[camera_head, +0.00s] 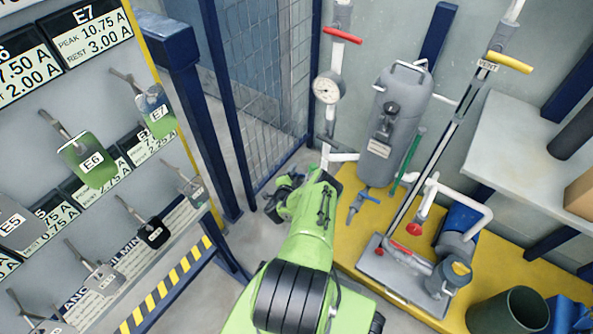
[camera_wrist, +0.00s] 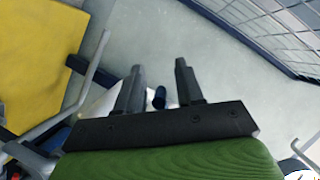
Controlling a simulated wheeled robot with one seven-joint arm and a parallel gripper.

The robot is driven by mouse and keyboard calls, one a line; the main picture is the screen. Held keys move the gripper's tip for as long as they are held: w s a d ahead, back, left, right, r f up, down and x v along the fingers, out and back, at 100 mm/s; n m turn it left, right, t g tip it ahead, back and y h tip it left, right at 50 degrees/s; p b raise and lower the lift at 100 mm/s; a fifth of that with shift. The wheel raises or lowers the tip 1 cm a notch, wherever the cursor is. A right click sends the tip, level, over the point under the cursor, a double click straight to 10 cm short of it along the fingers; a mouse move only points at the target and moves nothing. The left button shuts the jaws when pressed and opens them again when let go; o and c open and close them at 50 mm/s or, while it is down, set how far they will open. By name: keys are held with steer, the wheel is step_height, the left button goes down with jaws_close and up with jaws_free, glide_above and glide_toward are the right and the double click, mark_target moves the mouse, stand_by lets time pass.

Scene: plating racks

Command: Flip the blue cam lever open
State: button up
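A small blue lever (camera_head: 369,198) sits on a fitting below the grey tank (camera_head: 377,130) in the head view, at the edge of the yellow platform (camera_head: 452,268). It looks like the cam lever, but it is too small to tell its exact position. My gripper (camera_wrist: 160,68) is open and empty in the wrist view, with its two dark fingers apart. In the head view it is partly hidden by my green arm, left of the lever and apart from it. A small dark blue cylinder (camera_wrist: 159,98) shows behind the fingers in the wrist view; I cannot tell what it is.
A pressure gauge (camera_head: 327,88) and piping with a red handle (camera_head: 343,35) stand left of the tank. A green rod (camera_head: 408,160) is right of the lever. A mesh fence (camera_head: 262,110) and a rack of labelled plates (camera_head: 90,162) are left. Floor is clear near my gripper.

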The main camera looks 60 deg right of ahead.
jaws_close()
steer(key=shift+r, duration=0.1)
step_height(320, 180, up, 7)
steer(key=m+t+h, duration=0.1)
steer(key=m+h, duration=0.3)
steer(key=m, duration=0.6)
steer(key=shift+w+f+m+t+p, duration=0.2)
steer(key=shift+m+t+p, duration=0.1)
steer(key=shift+m, duration=0.1)
stand_by(0.4)
jaws_free()
